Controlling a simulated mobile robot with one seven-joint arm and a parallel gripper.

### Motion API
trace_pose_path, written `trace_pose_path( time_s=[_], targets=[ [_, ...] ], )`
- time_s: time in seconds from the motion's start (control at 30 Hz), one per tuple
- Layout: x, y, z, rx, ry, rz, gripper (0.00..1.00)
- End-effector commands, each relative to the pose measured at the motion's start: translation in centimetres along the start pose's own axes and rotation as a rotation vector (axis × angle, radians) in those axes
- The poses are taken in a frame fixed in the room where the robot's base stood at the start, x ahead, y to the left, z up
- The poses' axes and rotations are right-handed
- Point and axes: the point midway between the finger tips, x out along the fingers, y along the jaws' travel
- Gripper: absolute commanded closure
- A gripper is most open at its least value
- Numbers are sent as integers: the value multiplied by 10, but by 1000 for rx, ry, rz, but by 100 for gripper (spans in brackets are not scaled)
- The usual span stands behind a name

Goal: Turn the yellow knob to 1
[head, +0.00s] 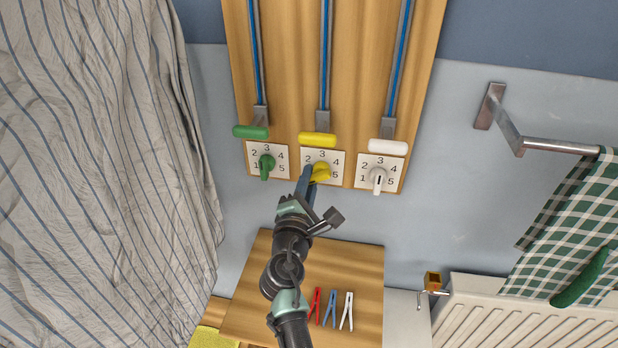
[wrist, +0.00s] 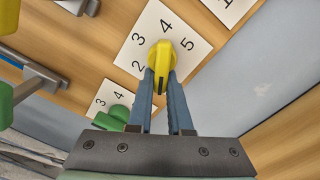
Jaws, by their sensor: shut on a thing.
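The yellow knob (head: 321,171) sits on the middle white dial plate (head: 335,157), with 2, 3, 4 and 5 showing. My gripper (head: 309,176) reaches it from below left. In the wrist view, the yellow knob (wrist: 163,54) is between the blue finger tips of my gripper (wrist: 165,82), which is shut on it. Its grip bar runs down between the fingers, towards the side of the dial past the 2. The 1 is hidden by the fingers and knob, so I cannot tell the exact setting.
A green knob (head: 266,166) is left and a white knob (head: 378,179) right, both pointing down. Yellow (head: 318,139), green (head: 251,131) and white (head: 388,147) handles stand above. Pegs (head: 330,307) lie on a wooden surface (head: 356,270) below.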

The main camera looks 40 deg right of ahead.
Motion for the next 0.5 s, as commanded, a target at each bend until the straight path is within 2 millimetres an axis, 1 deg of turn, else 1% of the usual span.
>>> trace_pose_path(
  time_s=[0.03, 0.3, 0.33, 0.47, 0.5],
  targets=[
    [0, -2, 0, -6, -1, -4, 100],
    [0, -2, 0, -6, -1, -4, 100],
    [0, -2, 0, -6, -1, -4, 79],
    [0, -2, 0, -5, -1, -3, 55],
    [0, -2, 0, -4, -1, -3, 52]
  ],
)
